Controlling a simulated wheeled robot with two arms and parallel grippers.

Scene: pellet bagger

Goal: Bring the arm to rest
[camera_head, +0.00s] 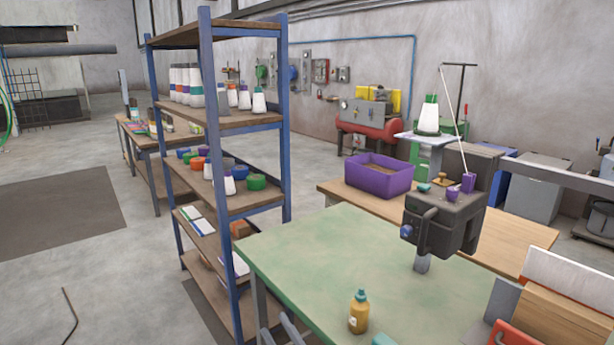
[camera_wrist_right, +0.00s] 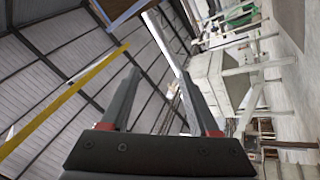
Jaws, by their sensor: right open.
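My right gripper (camera_wrist_right: 158,80) shows in the right wrist view with its two dark fingers apart and nothing between them. It points toward the roof and a far part of the hall, seen sideways. In the head view the grey fingertips of my right gripper (camera_head: 277,325) rise at the bottom edge, beside the left edge of the green-topped table (camera_head: 325,262). They look empty; the rest of the arm is below the picture. My left gripper is in neither view.
A blue-framed shelf (camera_head: 240,202) with cones and spools stands close left of the table. On the table are a yellow bottle (camera_head: 358,312) and a dark machine head (camera_head: 445,220). A purple bin (camera_head: 378,178) sits behind on a wooden table. The floor at left is mostly open.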

